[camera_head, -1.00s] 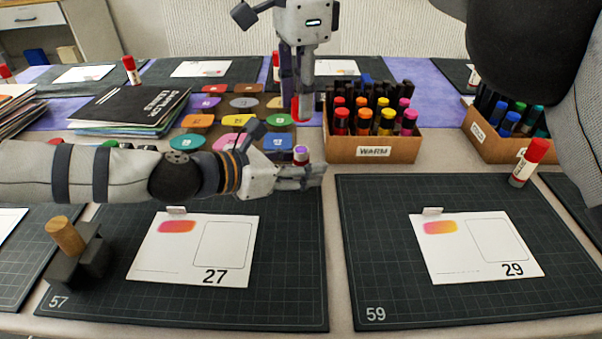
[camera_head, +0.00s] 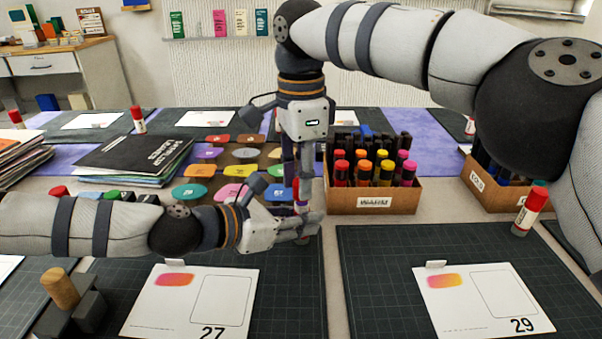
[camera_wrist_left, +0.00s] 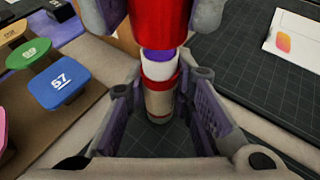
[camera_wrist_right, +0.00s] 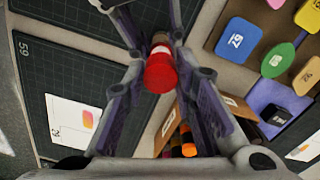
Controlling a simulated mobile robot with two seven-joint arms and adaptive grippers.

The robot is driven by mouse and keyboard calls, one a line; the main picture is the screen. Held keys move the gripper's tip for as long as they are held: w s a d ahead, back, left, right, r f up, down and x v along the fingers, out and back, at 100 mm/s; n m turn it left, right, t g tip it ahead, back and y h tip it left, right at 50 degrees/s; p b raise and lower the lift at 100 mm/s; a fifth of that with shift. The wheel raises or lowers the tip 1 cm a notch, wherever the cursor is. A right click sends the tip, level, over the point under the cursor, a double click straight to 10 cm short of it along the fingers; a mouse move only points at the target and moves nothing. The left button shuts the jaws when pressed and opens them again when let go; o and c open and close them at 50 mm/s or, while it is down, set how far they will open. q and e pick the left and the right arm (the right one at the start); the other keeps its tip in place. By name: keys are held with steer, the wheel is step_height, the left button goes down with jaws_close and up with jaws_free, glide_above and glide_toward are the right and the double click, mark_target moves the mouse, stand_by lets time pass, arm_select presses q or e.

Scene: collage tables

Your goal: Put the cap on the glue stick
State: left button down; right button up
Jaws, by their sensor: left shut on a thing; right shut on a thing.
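The glue stick (camera_wrist_left: 160,100) stands upright in my left gripper (camera_head: 308,229), which is shut on its body. Its purple tip (camera_wrist_left: 157,56) and white collar show in the left wrist view. The red cap (camera_wrist_left: 160,22) is in my right gripper (camera_head: 302,192), which is shut on it from above. The cap also shows in the right wrist view (camera_wrist_right: 160,73). It is directly over the stick, its lower edge close to the purple tip. I cannot tell whether the tip is just inside it. In the head view fingers mostly hide both.
A box of warm markers (camera_head: 374,201) stands just right of the grippers. Colored labelled pads (camera_head: 240,170) lie behind and left. A mat with card 27 (camera_head: 190,300) is in front. Another capped glue stick (camera_head: 530,208) stands at the right.

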mark_target(302, 203)
steer(key=shift+f, duration=0.9)
steer(key=shift+f, duration=0.35)
steer(key=shift+s+f, duration=0.1)
steer(key=shift+f, duration=0.45)
steer(key=shift+c, duration=0.7)
steer(key=shift+r, duration=0.1)
steer(key=shift+s+r+t, duration=0.15)
steer(key=shift+r+t, duration=0.1)
steer(key=shift+t, duration=0.05)
steer(key=shift+w+r, duration=0.15)
steer(key=shift+w, duration=0.05)
stand_by(0.4)
steer(key=shift+d+f, duration=0.1)
steer(key=shift+f, duration=0.85)
steer(key=shift+s+a+r, duration=0.2)
steer(key=shift+a+r, duration=0.05)
steer(key=shift+r, duration=0.25)
stand_by(1.3)
